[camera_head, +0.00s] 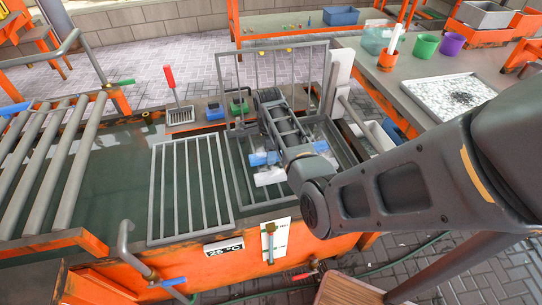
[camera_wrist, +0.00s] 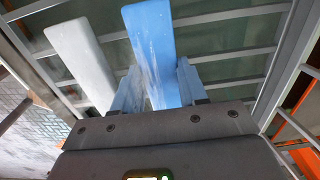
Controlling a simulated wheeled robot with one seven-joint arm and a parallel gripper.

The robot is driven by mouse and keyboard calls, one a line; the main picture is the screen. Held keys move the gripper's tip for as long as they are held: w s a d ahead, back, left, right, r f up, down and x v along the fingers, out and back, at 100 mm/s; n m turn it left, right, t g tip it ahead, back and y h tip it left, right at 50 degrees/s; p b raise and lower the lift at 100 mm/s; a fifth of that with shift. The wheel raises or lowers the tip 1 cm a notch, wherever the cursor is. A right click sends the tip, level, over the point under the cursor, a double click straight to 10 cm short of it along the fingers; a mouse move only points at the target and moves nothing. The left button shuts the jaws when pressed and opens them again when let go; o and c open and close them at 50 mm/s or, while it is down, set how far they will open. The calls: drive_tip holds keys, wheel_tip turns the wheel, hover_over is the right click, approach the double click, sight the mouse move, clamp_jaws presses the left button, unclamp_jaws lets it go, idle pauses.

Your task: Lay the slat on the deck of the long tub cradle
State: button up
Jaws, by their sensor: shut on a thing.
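In the wrist view my gripper (camera_wrist: 158,88) is shut on a blue slat (camera_wrist: 150,40), which reaches forward from between the fingers above grey bars. A pale grey-white slat (camera_wrist: 80,60) lies beside it on the left, apart from the fingers. In the head view the blue slat (camera_head: 263,158) and the pale slat (camera_head: 268,178) show partly beside my arm, over the right-hand barred cradle (camera_head: 232,168) in the tub. My arm hides the fingertips there. I cannot tell whether the blue slat touches the bars.
A flat barred rack (camera_head: 190,190) lies left of the cradle. An upright barred fence (camera_head: 252,80) stands behind. Rollers (camera_head: 60,165) are at far left.

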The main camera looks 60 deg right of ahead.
drive_tip(key=shift+f, duration=0.15)
drive_tip(key=o, duration=1.3)
